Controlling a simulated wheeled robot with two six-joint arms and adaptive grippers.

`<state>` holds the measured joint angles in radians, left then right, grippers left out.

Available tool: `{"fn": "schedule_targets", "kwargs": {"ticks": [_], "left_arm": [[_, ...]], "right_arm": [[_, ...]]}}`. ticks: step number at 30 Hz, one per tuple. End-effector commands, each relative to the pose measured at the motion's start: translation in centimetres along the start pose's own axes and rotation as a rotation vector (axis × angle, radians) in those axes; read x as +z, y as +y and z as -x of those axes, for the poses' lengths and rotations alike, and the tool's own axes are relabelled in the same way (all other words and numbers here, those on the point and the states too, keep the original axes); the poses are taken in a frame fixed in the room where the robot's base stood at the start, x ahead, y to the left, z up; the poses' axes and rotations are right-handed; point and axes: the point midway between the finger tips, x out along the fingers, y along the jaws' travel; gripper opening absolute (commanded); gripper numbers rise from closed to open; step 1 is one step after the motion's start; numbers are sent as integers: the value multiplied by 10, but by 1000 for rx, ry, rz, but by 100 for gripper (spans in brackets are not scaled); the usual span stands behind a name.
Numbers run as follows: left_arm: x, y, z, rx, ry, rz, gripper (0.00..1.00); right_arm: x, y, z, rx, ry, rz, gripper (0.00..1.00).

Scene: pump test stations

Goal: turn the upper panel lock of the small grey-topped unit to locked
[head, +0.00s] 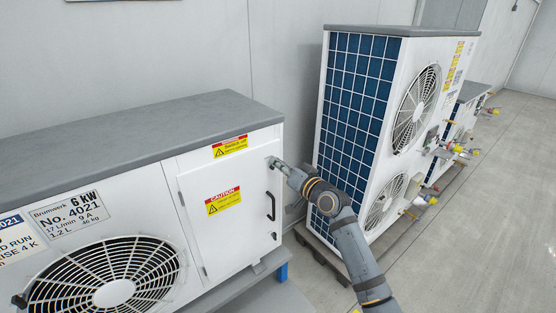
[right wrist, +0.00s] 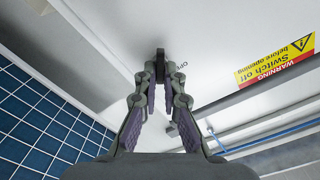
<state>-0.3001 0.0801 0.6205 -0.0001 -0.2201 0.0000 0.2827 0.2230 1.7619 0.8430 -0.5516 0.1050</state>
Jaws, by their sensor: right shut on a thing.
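The small grey-topped unit (head: 150,130) stands at the left in the head view. Its white side panel (head: 235,235) carries a yellow caution label and a black handle (head: 270,206). My right gripper (head: 275,163) is at the panel's upper right corner, above the handle, and covers the upper panel lock there. In the right wrist view the fingertips of my right gripper (right wrist: 160,75) are shut on the small dark lock (right wrist: 160,54). The lock's exact angle is hard to tell. My left gripper is not in view.
A tall white unit (head: 399,110) with blue fins and two fans stands close to the right of my right arm, on a pallet. Further units with coloured valves (head: 459,149) stand behind it. Grey floor (head: 490,230) is free at the right.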

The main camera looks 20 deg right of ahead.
Motion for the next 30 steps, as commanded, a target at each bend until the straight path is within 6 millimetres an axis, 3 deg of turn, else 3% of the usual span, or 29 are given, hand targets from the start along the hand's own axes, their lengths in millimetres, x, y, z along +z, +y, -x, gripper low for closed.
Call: {"fn": "schedule_targets", "kwargs": {"ticks": [18,30], "left_arm": [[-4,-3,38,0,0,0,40],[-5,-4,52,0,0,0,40]], "right_arm": [[-1,4,0,0,0,-577,0],[2,6,0,0,1,-850,0]]}}
